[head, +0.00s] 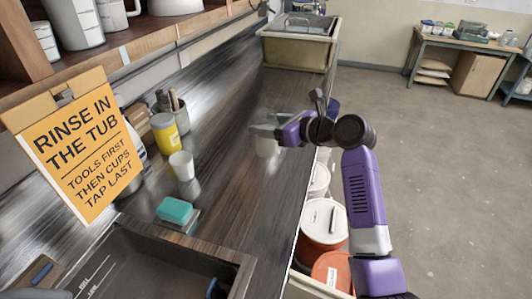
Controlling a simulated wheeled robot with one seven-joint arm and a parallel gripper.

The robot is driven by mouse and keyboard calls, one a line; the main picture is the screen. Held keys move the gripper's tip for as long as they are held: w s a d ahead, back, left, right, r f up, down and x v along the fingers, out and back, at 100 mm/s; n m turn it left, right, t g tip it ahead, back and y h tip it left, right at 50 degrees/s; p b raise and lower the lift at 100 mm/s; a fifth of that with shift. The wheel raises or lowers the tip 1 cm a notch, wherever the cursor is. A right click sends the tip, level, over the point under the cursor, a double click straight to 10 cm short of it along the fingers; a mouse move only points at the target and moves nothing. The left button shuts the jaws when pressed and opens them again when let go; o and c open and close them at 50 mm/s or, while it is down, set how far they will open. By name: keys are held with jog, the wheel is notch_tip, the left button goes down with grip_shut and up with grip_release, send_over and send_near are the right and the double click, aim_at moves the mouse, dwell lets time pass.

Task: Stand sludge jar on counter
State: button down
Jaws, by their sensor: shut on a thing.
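My gripper (280,131) is at the end of my purple arm, over the wooden counter (232,190) near its right edge. It is shut on a pale, partly see-through jar (266,147), which seems to be the sludge jar. The jar looks upright. Its contents are hard to make out, and part of it is hidden by the gripper. I cannot tell whether its base touches the counter or hangs just above it.
A yellow-labelled container (165,134), a white cup (182,166) and a teal sponge (175,211) stand along the left. A dark tub (130,265) is in front, a sink (298,50) at the far end. Lidded buckets (324,220) stand below the right edge. Counter between is clear.

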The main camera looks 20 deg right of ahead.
notch_tip(320, 180, down, 17)
jog(key=shift+r, duration=0.15)
dwell(0.5)
jog(key=shift+c, duration=2.2)
grip_release()
jog(key=shift+f, duration=0.2)
jog(key=shift+r, duration=0.1)
jog(key=v, duration=1.2)
